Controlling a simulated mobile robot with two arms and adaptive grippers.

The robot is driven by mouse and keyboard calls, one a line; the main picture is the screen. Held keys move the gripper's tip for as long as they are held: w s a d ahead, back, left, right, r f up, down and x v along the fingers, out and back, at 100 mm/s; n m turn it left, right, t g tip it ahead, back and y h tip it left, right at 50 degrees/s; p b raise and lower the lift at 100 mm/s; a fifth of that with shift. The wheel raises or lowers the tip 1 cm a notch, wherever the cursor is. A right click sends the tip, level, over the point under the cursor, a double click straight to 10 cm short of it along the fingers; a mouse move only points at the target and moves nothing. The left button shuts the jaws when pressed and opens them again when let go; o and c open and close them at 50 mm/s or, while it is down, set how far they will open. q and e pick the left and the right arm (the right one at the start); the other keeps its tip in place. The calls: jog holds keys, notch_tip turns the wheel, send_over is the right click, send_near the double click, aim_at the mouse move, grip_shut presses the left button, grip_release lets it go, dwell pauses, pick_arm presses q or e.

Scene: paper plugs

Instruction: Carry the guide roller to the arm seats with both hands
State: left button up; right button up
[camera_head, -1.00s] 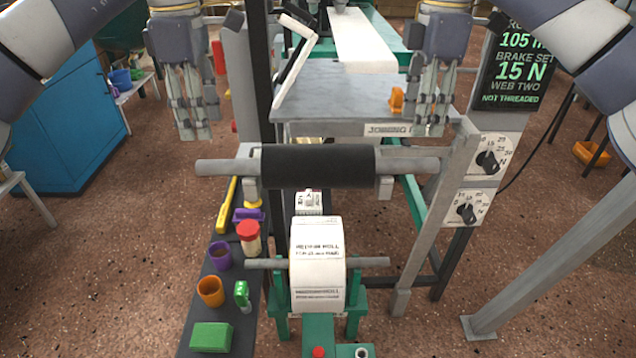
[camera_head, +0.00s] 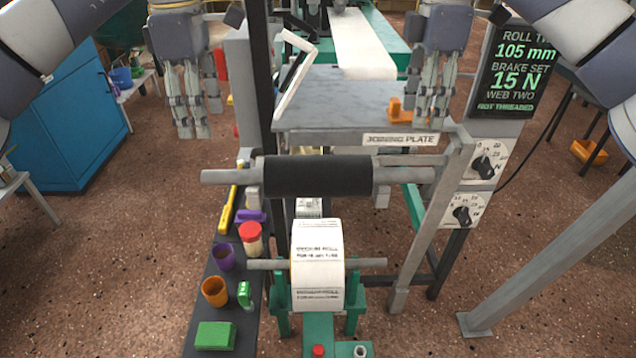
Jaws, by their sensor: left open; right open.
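The guide roller (camera_head: 318,176) has a black sleeve and a grey shaft sticking out at both ends. It lies level across the front of the machine frame, over small grey brackets (camera_head: 382,198). My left gripper (camera_head: 192,132) hangs open and empty, fingers down, above and left of the roller's left shaft end in the picture. My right gripper (camera_head: 430,118) is open and empty, fingers down, in front of the joining plate and above the right shaft end. Neither gripper touches the roller. I cannot tell for sure which parts are the arm seats.
A white paper roll (camera_head: 318,268) on a shaft stands below. A dark shelf holds cups, a red-lidded jar (camera_head: 251,238) and a green block (camera_head: 215,336). The joining plate (camera_head: 340,100) carries an orange item (camera_head: 397,108). A dial post (camera_head: 440,225) stands right; a white angled arm (camera_head: 297,75) rises behind.

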notch_tip(320, 180, up, 4)
jog(key=p, duration=0.3)
jog(key=shift+r+p, duration=0.25)
jog(key=shift+p, duration=0.15)
jog(key=o, duration=0.4)
jog(key=shift+c, duration=0.2)
notch_tip(320, 180, up, 7)
jog(key=p, duration=1)
jog(key=shift+f, duration=0.1)
